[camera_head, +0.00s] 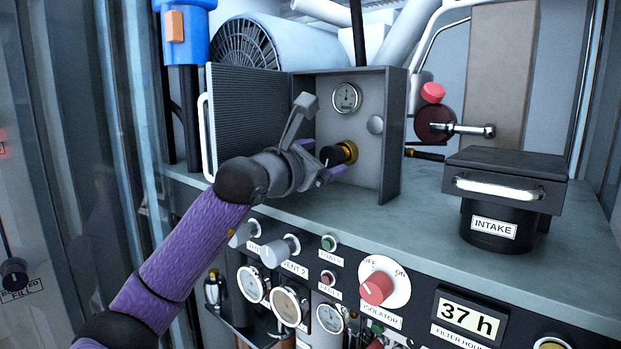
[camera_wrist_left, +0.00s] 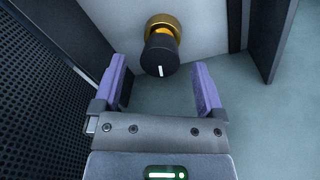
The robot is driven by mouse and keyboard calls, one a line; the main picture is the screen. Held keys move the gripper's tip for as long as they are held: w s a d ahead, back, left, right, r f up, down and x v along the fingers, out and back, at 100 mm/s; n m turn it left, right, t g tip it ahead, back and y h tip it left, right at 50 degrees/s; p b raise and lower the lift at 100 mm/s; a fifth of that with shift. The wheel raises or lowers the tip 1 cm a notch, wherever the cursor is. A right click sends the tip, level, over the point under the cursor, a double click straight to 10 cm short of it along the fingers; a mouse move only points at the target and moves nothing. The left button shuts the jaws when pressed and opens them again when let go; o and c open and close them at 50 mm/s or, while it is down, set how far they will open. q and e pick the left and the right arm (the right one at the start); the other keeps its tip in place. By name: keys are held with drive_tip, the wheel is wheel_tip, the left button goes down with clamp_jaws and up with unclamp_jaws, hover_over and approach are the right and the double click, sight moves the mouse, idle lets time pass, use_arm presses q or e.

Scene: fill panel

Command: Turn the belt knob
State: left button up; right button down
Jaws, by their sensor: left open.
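The belt knob (camera_head: 338,154) is a black cylinder on a brass collar, set in the back wall of an open grey metal box (camera_head: 391,140). In the left wrist view the knob (camera_wrist_left: 160,56) shows a white mark on its face, pointing down. My left gripper (camera_head: 327,172) is inside the mouth of the box, just in front of the knob. In the wrist view its purple fingers (camera_wrist_left: 160,86) are open and apart, with the knob ahead of the gap and nothing between them. My right gripper is in neither view.
A round gauge (camera_head: 346,98) sits above the knob. The box's perforated door (camera_head: 243,110) stands open at the left, close to my arm. A black intake box (camera_head: 505,185) stands on the counter at right. Below are a red isolator knob (camera_head: 376,288) and several dials.

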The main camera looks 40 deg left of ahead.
use_arm(q)
drive_tip(key=s+b, duration=0.2)
drive_tip(key=s, duration=0.1)
drive_tip(key=s+b, duration=0.1)
drive_tip(key=s, duration=0.1)
drive_tip(key=shift+s+f, duration=0.2)
drive_tip(key=shift+f, duration=0.2)
drive_tip(key=shift+s+r, duration=0.2)
drive_tip(key=shift+s, duration=0.3)
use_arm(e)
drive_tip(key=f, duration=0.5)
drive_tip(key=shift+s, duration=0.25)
